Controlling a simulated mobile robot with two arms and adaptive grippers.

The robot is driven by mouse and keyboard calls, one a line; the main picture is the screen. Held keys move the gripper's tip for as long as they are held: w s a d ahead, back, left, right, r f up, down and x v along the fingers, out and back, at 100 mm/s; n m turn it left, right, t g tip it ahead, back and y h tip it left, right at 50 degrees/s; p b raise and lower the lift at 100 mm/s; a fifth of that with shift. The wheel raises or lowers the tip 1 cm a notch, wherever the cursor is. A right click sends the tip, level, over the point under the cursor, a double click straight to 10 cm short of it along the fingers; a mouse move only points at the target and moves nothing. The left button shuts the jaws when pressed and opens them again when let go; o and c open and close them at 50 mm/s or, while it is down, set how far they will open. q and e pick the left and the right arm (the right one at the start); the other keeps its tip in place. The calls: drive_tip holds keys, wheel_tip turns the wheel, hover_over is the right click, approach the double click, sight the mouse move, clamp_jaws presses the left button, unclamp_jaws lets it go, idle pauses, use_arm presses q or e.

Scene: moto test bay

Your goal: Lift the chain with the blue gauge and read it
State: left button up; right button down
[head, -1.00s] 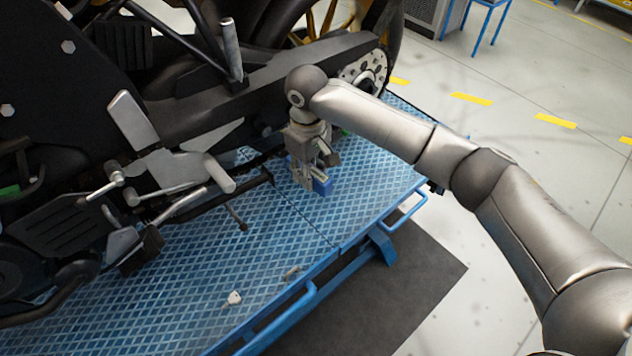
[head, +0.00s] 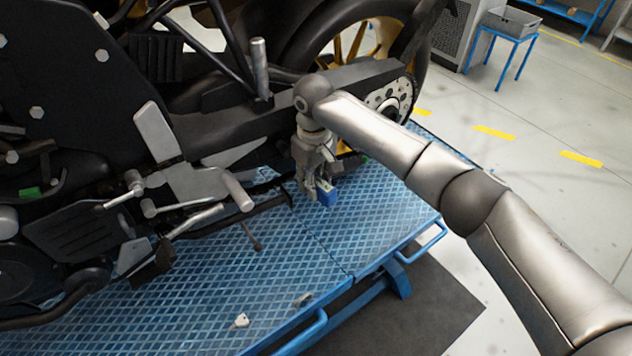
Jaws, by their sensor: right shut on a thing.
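My right gripper (head: 316,183) points down beside the motorcycle's swingarm (head: 240,110), just above the blue lift platform. It is shut on the blue gauge (head: 328,197), a small blue block showing at its fingertips. The chain is hidden behind the swingarm, the gripper and my arm, so I cannot tell whether the gauge touches it. No reading on the gauge can be made out. The rear sprocket or disc (head: 390,101) shows at the back end of the swingarm. My left gripper is not in view.
The motorcycle stands on a blue patterned lift platform (head: 290,270) with a side rail (head: 425,240). A side stand (head: 250,236) and footpegs stick out at left.

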drive_tip(key=shift+r+p, duration=2)
drive_tip(key=shift+p, duration=0.15)
idle(0.5)
drive_tip(key=shift+r, duration=0.15)
drive_tip(key=shift+w+a, duration=0.1)
drive_tip(key=shift+w, duration=0.05)
idle(0.5)
drive_tip(key=shift+f, duration=2)
